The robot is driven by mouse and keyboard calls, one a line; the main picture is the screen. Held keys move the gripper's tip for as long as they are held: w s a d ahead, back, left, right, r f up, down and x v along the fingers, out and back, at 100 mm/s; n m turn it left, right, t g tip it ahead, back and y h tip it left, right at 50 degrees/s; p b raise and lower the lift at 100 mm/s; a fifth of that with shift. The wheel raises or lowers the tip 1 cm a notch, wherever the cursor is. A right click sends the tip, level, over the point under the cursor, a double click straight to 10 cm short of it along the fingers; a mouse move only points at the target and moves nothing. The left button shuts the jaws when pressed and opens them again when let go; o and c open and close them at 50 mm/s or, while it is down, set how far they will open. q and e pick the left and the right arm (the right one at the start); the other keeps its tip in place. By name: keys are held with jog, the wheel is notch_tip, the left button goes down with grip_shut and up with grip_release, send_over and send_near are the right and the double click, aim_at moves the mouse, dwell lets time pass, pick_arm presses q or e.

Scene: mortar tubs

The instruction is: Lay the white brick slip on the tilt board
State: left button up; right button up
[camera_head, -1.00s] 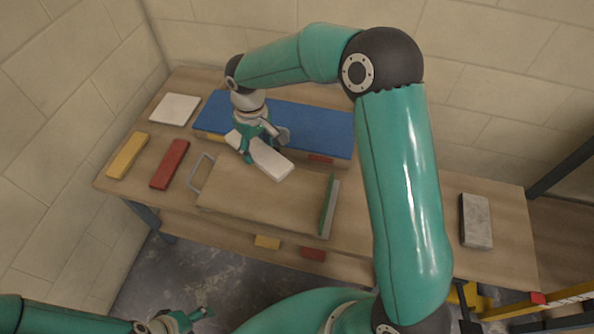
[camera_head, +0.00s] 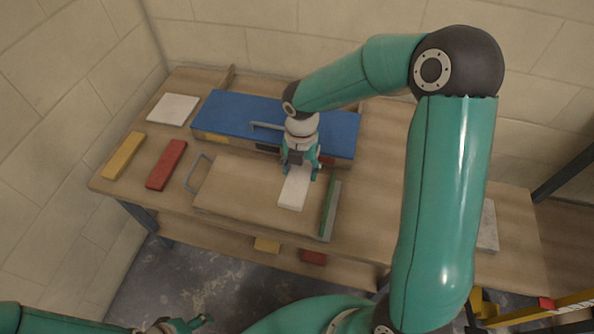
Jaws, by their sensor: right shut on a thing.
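The white brick slip (camera_head: 294,190) is in my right gripper (camera_head: 299,172), which is shut on its far end. The slip's long side runs toward the front, roughly in line with the green strip. The tilt board (camera_head: 240,189) is a wooden board with a grey handle at its left and a green and grey strip (camera_head: 330,209) along its right edge. The slip is over the board's right part, a little left of that strip. I cannot tell whether it touches the board. My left gripper (camera_head: 184,326) is at the bottom edge, far from the board and partly cut off; its jaw state is unclear.
A blue-topped box (camera_head: 225,108) with a handle stands behind the board. A white tile (camera_head: 173,109), a yellow slip (camera_head: 124,156) and a red slip (camera_head: 167,165) lie at the left. A grey block (camera_head: 488,226) at the right is partly behind my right arm. Yellow and red pieces show below.

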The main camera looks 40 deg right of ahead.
notch_tip(320, 180, down, 10)
jog(key=b, duration=0.8)
jog(key=shift+r, duration=0.15)
jog(key=shift+f+b, duration=0.5)
jog(key=shift+f, duration=0.15)
jog(key=shift+f+b, duration=0.3)
jog(key=shift+f, duration=0.15)
jog(key=o, duration=1.6)
